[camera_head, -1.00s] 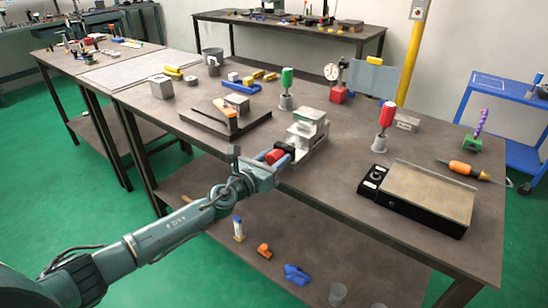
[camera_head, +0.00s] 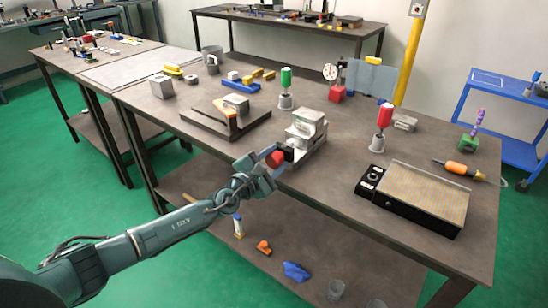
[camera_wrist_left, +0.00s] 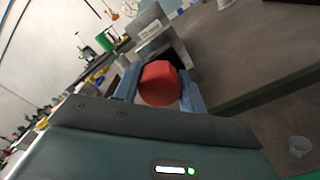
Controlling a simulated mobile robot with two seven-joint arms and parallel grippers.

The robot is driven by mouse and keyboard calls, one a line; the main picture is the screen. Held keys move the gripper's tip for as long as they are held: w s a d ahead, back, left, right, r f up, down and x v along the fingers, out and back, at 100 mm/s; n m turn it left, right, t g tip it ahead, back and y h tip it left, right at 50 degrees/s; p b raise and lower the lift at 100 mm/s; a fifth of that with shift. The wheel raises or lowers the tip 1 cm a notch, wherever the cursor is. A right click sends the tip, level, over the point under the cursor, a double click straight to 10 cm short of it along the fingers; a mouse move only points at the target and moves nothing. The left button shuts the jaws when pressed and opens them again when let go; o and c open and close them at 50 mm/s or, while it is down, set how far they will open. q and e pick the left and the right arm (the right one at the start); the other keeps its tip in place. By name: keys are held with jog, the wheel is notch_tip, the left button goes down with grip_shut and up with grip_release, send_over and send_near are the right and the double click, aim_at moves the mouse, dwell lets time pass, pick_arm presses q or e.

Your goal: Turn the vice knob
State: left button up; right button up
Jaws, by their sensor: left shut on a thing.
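The vice (camera_head: 305,135) is a grey metal block near the front edge of the workbench. Its red knob (camera_head: 275,158) sticks out from its front left side. My left gripper (camera_head: 272,161) is shut on the red knob. In the left wrist view the red knob (camera_wrist_left: 159,84) sits between the two blue-grey fingers, with the grey vice (camera_wrist_left: 155,40) just behind it. The wrist is rolled, so the scene looks tilted there. My right gripper is in neither view.
A black box with a ribbed plate (camera_head: 420,198) lies on the right of the bench. A dark metal base (camera_head: 225,118) lies behind and left of the vice. Red-handled (camera_head: 384,117) and green-handled (camera_head: 286,80) items stand behind. The bench's front edge runs below my gripper.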

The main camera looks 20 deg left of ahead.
pick_arm(q)
jog(key=shift+m+p, duration=0.3)
jog(key=shift+m, duration=0.8)
jog(key=shift+f, duration=0.1)
jog(key=o, duration=1)
jog(key=shift+s, duration=0.1)
jog(key=p+v, duration=0.1)
jog(key=v, duration=1.2)
